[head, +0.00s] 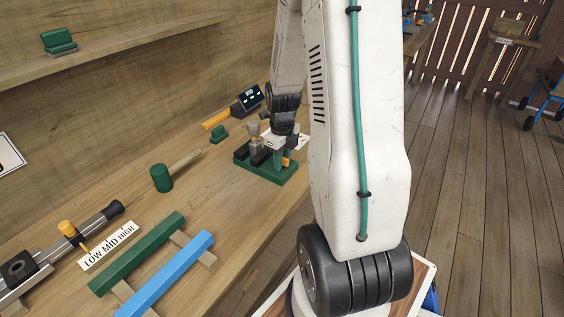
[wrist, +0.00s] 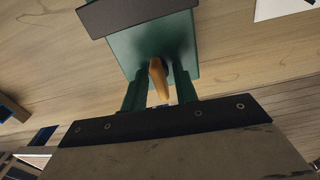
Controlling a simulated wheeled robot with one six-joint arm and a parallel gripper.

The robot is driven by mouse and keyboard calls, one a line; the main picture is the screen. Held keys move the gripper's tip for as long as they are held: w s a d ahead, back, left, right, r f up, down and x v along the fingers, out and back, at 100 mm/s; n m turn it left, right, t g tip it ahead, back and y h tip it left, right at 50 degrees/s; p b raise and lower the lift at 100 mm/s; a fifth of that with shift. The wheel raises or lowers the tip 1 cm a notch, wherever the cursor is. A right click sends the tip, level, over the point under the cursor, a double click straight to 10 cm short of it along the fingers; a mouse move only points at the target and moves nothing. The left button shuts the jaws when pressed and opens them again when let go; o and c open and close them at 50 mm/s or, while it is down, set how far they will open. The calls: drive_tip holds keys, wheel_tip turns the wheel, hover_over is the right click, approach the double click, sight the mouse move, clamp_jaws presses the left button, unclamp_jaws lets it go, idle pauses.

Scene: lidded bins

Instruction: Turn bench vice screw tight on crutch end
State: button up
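The bench vice (head: 285,178) has a green base and dark jaws, and it stands on the workbench. An upright grey piece with a tan top (head: 253,132), apparently the crutch end, stands at the jaws. In the wrist view the vice's green body (wrist: 150,42) lies ahead, with a dark jaw block (wrist: 135,14) beyond. The orange screw handle (wrist: 158,80) sticks out toward me. My gripper (wrist: 161,76) has its two teal fingers apart, one on each side of the handle. A gap shows beside the right finger. My gripper (head: 283,160) is partly hidden in the head view.
A green mallet (head: 162,178), a green bar (head: 140,252) and a blue bar (head: 168,272) lie on the bench. A gauge marked LOW MID HIGH (head: 108,247) is at the left. A small dark display (head: 248,97) stands behind the vice.

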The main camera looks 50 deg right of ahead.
drive_tip(key=shift+r, duration=2.4)
drive_tip(key=shift+a+r, duration=0.2)
drive_tip(key=s+a+r+n, duration=0.2)
drive_tip(key=a+r+n, duration=0.5)
drive_tip(key=a+n, duration=0.15)
drive_tip(key=s+a+r+n, duration=0.3)
drive_tip(key=a+r+n, duration=0.35)
drive_tip(key=n, duration=0.25)
drive_tip(key=s+a+r+n+t, duration=0.1)
drive_tip(key=s+a+r+n, duration=0.3)
drive_tip(key=s+a+n, duration=0.6)
drive_tip(key=s+n, duration=0.1)
drive_tip(key=n, duration=0.6)
drive_tip(key=shift+s+r, duration=0.25)
drive_tip(key=shift+r, duration=0.15)
